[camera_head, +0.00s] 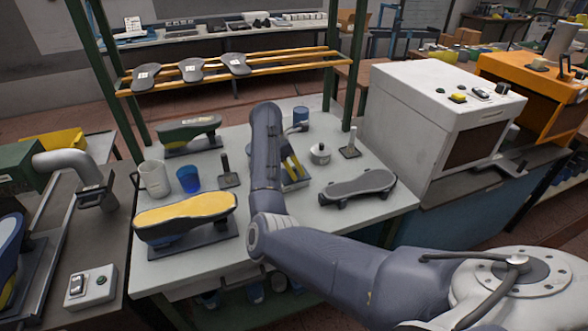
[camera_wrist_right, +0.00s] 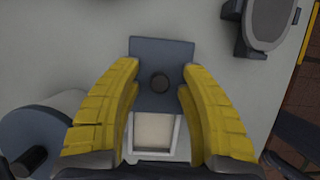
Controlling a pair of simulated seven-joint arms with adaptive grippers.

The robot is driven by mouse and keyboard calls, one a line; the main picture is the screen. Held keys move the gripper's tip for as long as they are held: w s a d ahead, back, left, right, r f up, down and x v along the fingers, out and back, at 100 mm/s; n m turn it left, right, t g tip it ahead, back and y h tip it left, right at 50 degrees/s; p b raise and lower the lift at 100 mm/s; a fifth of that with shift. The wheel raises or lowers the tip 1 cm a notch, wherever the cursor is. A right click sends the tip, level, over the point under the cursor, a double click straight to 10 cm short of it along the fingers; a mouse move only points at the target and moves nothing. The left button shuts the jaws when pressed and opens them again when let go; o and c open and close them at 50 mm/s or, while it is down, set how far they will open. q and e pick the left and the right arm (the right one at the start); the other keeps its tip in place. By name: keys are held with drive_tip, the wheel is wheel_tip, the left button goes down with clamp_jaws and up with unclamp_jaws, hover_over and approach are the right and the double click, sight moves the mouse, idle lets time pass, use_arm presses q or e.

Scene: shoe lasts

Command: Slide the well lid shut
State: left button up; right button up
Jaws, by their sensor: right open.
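The well lid (camera_wrist_right: 162,58) is a flat blue-grey plate with a round dark knob (camera_wrist_right: 159,83). It shows in the right wrist view. Below it in that picture is the well (camera_wrist_right: 181,138), with a pale rim and a cream inside that lies uncovered. My right gripper (camera_wrist_right: 158,95) is open, its yellow curved fingers on either side of the lid and knob. Whether they touch the lid I cannot tell. In the head view my right gripper (camera_head: 292,168) is low over the table, and my arm hides most of the well. My left gripper is not in view.
On the white table (camera_head: 330,215) stand a yellow-topped sole on a stand (camera_head: 185,210), a blue cup (camera_head: 189,179), a white mug (camera_head: 154,178), a grey sole form (camera_head: 358,187) and a small lidded pot (camera_head: 320,154). A white machine (camera_head: 410,120) stands at the right.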

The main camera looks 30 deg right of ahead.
drive_tip(key=shift+o, duration=0.2)
drive_tip(key=shift+f, duration=0.1)
clamp_jaws()
idle(0.4)
